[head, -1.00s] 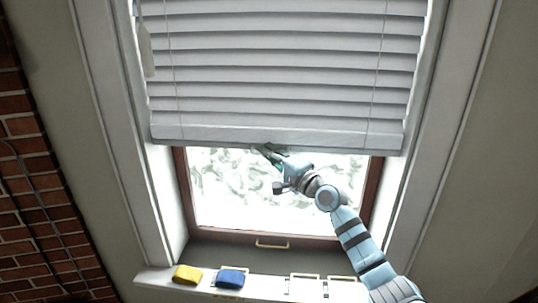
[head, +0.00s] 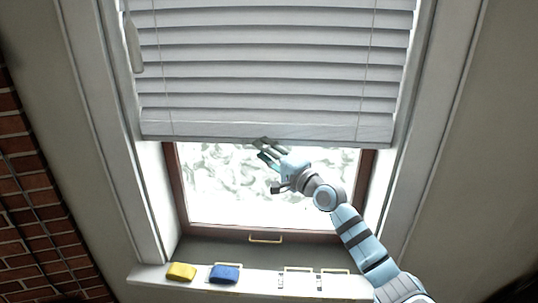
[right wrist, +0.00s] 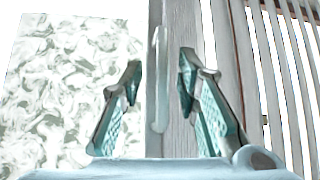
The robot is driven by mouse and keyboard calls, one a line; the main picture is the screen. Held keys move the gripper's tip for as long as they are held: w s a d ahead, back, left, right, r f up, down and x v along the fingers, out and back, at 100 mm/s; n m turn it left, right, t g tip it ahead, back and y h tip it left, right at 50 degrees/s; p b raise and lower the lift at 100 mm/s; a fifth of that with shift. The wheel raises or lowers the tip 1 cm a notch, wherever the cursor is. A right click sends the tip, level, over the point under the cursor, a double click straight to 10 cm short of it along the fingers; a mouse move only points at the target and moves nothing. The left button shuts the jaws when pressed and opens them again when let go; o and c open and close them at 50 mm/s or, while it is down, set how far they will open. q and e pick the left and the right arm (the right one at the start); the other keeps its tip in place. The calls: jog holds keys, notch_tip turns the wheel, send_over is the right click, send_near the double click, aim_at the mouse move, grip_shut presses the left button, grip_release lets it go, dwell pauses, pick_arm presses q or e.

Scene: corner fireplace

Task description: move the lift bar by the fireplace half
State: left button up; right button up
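The blind's white bottom rail (head: 200,132) hangs level across the upper part of the window in the head view. In the right wrist view the rail (right wrist: 172,25) runs upright down the middle. A pale slim bar (right wrist: 160,85) stands along it, between my fingers; this is likely the lift bar. My right gripper (head: 261,149) is at the rail's lower edge, near mid-width. In the right wrist view the right gripper (right wrist: 161,65) is open, one finger each side of the bar, with gaps. Contact cannot be told. My left gripper is not in view.
Below the blind is a window pane (head: 225,190) with a brown frame and a brass handle (head: 265,240). The sill (head: 150,273) bears a yellow block (head: 181,271) and a blue block (head: 224,273). Brick (head: 35,220) is at the left. Deep side walls flank the window.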

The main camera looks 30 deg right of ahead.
jog(key=s, duration=0.3)
jog(key=s+d, duration=0.1)
jog(key=s, duration=0.1)
jog(key=shift+s+f, duration=0.25)
jog(key=shift+f, duration=0.05)
jog(key=shift+w+a, duration=0.1)
